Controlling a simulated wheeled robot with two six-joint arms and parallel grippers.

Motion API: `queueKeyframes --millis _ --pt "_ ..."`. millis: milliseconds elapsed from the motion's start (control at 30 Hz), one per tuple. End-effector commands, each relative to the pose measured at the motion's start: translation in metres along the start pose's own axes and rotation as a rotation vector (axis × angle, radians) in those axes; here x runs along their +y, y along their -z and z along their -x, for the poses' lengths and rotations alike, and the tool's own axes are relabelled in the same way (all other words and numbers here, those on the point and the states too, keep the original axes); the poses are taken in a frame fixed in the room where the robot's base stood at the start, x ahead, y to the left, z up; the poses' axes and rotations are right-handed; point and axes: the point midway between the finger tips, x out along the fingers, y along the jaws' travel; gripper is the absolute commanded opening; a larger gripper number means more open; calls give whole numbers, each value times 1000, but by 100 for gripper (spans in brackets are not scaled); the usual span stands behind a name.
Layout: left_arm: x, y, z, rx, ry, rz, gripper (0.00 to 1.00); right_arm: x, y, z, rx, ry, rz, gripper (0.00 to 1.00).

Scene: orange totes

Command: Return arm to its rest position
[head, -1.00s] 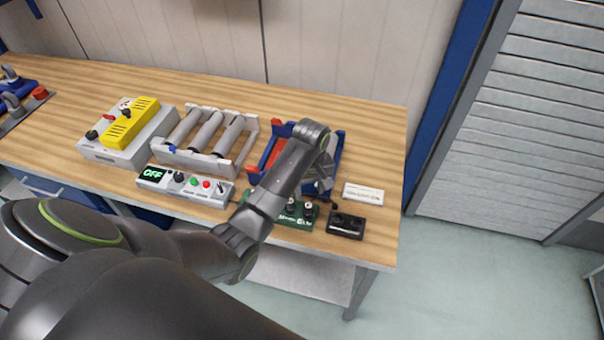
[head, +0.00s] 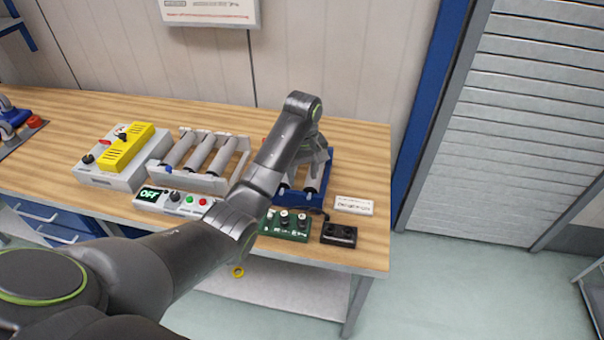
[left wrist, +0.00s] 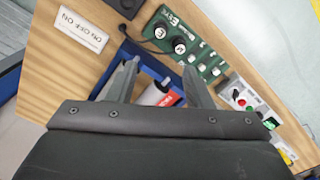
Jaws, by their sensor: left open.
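My left arm comes in from the lower left in the head view and reaches over the bench. Its gripper (head: 314,158) points down above the blue tray (head: 312,196) at the bench's right part. In the left wrist view the two fingers (left wrist: 160,82) stand apart, so the gripper is open. A pale cylinder with a red label (left wrist: 165,96) shows between and beyond the fingers, lying in the blue tray; contact is not visible. Dark and pale rollers show in the tray in the head view, partly hidden by my arm. My right gripper is not in view.
The bench's far right is clear.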

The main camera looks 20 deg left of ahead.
Motion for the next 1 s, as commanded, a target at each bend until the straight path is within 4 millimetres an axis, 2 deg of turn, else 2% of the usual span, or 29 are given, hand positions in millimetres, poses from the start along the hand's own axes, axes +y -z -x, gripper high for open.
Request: queueKeyframes --millis 267,367,433,600,700,833,1000 --pt "-2 -1 -2 1 0 -2 46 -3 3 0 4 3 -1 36" --pt "-10 -5 -14 6 -4 -22 46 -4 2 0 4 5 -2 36" --pt "-22 -11 -30 16 -11 -51 46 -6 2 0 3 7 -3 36" --pt "-68 -38 -75 58 -35 -161 46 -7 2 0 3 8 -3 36" --pt "-98 -57 -95 90 -48 -231 46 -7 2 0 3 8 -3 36" --pt "-138 -85 -114 134 -56 -320 46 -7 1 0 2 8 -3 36" --pt "-192 -125 -124 196 -56 -432 46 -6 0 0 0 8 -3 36"
